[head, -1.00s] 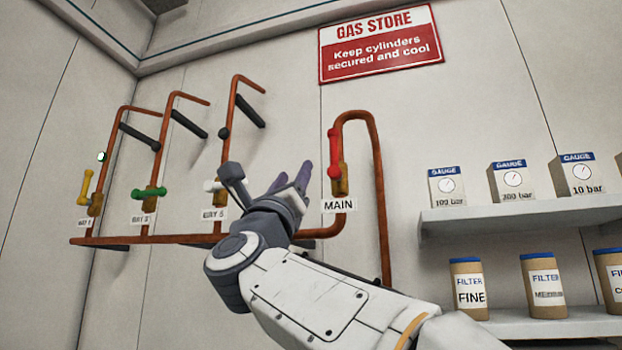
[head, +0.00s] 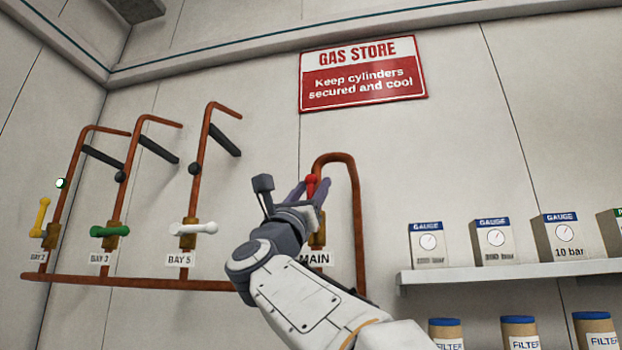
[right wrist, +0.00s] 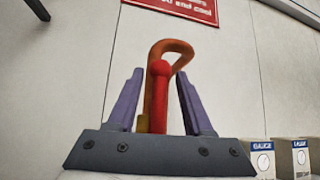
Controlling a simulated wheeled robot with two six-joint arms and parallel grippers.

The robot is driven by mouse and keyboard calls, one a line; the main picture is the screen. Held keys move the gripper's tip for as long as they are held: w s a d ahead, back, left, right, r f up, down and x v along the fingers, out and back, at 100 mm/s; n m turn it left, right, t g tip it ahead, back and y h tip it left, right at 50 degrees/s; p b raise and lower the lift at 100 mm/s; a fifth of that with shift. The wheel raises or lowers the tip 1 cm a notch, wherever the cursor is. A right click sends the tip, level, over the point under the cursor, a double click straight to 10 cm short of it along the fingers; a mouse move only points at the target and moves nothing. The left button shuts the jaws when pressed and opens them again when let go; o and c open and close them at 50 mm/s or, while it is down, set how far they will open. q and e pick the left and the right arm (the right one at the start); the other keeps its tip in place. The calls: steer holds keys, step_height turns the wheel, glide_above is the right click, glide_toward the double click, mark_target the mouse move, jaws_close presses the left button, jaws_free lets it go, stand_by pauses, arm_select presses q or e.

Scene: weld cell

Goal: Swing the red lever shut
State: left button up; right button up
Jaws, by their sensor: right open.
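The red lever (head: 311,183) is on the brass valve (head: 317,240) of the copper pipe marked MAIN. In the head view only its upper end shows; my gripper hides the rest. In the right wrist view the red lever (right wrist: 159,95) stands upright between the two purple fingers. My right gripper (head: 308,187) is open, with one finger on each side of the lever and a gap to each in the right wrist view (right wrist: 153,95). I cannot tell how deep the lever lies between them. My left gripper is not in view.
Yellow (head: 40,217), green (head: 110,231) and white (head: 193,228) levers sit on bay pipes to the left. A shelf (head: 510,274) with gauge boxes (head: 492,242) is on the right, with filter canisters (head: 520,332) below. Black stubs (head: 225,140) stick out from the wall.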

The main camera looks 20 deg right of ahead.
jaws_close()
stand_by(1.5)
